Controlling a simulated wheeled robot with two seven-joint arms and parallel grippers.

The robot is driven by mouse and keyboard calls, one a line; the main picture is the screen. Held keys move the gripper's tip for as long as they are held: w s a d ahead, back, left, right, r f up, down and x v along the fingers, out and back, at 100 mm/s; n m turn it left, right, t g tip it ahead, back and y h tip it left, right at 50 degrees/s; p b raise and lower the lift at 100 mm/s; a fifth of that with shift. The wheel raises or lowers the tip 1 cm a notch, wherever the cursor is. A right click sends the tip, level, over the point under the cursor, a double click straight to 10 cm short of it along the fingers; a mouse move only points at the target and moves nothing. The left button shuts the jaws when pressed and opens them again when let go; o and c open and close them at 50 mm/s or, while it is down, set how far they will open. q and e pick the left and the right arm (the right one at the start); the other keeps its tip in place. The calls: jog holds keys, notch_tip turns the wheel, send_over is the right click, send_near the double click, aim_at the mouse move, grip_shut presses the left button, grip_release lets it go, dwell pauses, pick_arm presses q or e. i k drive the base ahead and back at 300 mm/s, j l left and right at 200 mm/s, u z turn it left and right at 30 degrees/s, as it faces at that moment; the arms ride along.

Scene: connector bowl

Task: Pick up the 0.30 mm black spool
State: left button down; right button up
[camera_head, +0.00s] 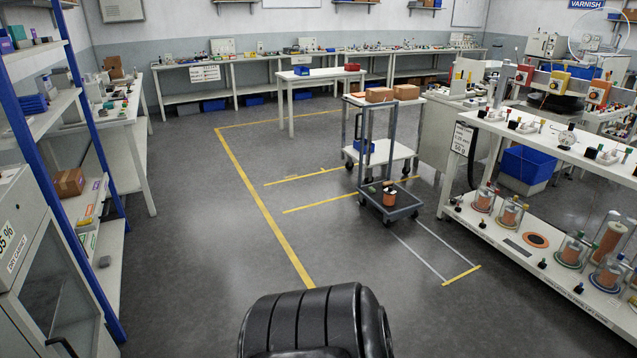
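A copper-coloured spool (389,198) with a dark top stands on the low deck of a grey cart (402,211); I cannot read any size on it. I cannot tell which spool, if any, is the 0.30 mm black one. Neither of my grippers is in view.
A flat orange-and-dark disc (535,240) lies among the covered spools. A white two-level cart (385,151) with boxes stands behind the grey cart. Blue-posted shelving (62,190) lines the left. The grey floor (190,230) with yellow lines is open in the middle.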

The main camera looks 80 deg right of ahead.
aim_at(389, 193)
jog(key=z, duration=3.3)
jog(key=i+z, duration=0.35)
jog(key=i, duration=3.1)
jog(key=i+l+u, duration=0.15)
jog(key=i, duration=0.95)
